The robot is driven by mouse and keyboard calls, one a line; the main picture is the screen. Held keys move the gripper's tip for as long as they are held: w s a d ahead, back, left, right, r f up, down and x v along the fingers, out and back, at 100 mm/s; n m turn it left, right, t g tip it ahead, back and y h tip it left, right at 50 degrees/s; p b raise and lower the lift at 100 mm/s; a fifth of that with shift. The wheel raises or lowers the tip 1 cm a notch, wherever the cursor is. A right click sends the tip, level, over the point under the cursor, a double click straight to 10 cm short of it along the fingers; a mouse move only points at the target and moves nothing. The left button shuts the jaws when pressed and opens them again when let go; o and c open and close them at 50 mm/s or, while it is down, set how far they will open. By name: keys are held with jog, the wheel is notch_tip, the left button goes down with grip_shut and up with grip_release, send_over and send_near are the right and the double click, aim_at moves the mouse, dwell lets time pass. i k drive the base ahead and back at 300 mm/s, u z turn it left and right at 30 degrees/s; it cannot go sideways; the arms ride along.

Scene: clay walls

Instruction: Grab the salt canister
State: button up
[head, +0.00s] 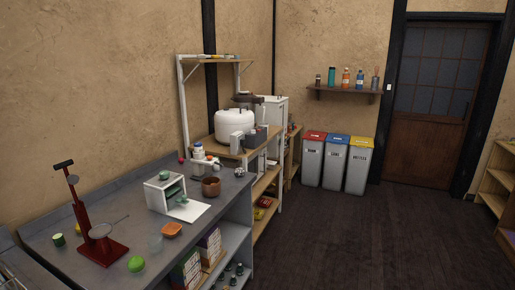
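I cannot make out for certain which thing is the salt canister. A small white container with a bluish band (198,151) stands upright at the back of the grey counter (130,200), and no label on it is readable. A small dark green can with a pale green top (58,240) stands at the counter's left side. My gripper is not in view.
The counter also holds a red stand (102,250), a green ball (136,264), an orange dish (172,230), a white drawer box (165,193) and a brown pot (211,187). Three bins (335,163) stand by the wall. The dark floor (350,235) is clear.

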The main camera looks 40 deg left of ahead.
aim_at(197, 146)
jog(key=u, duration=0.1)
jog(key=i, duration=1.9)
jog(key=u, duration=0.8)
jog(key=i, duration=0.9)
jog(key=u, duration=1.9)
jog(key=i, duration=0.95)
jog(key=u, duration=0.65)
